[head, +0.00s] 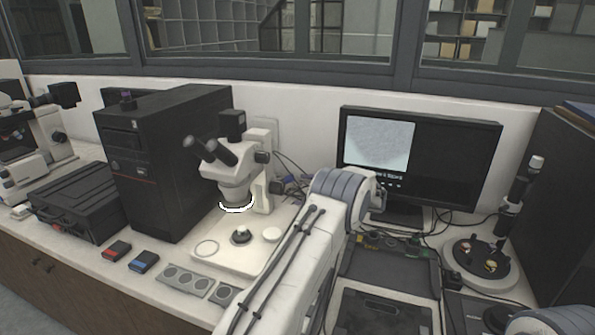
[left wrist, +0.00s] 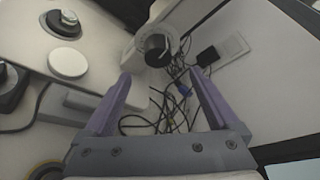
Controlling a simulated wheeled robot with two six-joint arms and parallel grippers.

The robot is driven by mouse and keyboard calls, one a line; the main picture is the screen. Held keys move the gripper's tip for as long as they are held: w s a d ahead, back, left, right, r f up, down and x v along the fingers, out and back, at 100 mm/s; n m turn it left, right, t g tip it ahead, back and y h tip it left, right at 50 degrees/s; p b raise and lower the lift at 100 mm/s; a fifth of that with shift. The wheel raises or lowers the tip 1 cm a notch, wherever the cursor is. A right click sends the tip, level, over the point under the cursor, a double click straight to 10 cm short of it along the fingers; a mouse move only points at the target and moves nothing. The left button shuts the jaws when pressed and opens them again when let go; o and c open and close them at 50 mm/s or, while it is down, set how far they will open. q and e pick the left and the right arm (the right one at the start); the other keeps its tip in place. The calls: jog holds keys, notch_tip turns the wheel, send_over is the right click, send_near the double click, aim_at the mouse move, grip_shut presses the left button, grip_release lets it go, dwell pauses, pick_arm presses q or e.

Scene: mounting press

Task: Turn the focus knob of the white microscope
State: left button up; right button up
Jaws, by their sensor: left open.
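The white microscope (head: 230,178) stands left of centre in the head view, with dark eyepieces and a bright ring light. A dark focus knob (head: 275,187) shows low on the right side of its column. In the left wrist view the black round knob (left wrist: 157,47) faces the camera, with white housing around it. My left gripper (left wrist: 158,76) is open and empty, its two purple fingers pointing toward the knob, which lies beyond the tips and between them. In the head view my left arm hides these fingers. My right gripper is not in view.
Loose cables (left wrist: 165,110) lie below the knob. A wall socket (left wrist: 222,52) is to its right. A monitor (head: 420,155) stands right of the microscope, and a black computer tower (head: 165,160) stands left. A white disc (head: 271,234) lies on the microscope base.

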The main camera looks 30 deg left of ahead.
aim_at(283, 189)
pick_arm(q)
jog(key=shift+t, duration=0.3)
jog(key=p+x, duration=0.1)
jog(key=x, duration=0.2)
jog(key=p+x, duration=0.2)
jog(key=x, duration=0.1)
jog(key=p+x, duration=0.1)
jog(key=x, duration=0.2)
jog(key=shift+s+f+p, duration=0.2)
jog(key=shift+s+p, duration=0.05)
jog(key=shift+p, duration=0.15)
jog(key=shift+x, duration=0.8)
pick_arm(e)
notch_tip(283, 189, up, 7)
pick_arm(q)
jog(key=c, duration=1.4)
jog(key=shift+o, duration=0.2)
jog(key=n+b, duration=0.1)
jog(key=b, duration=0.3)
jog(key=shift+f+t+b, duration=0.3)
jog(key=shift+b, duration=0.1)
jog(key=shift+r+b, duration=0.15)
jog(key=shift+b, duration=0.15)
jog(key=shift+n, duration=0.3)
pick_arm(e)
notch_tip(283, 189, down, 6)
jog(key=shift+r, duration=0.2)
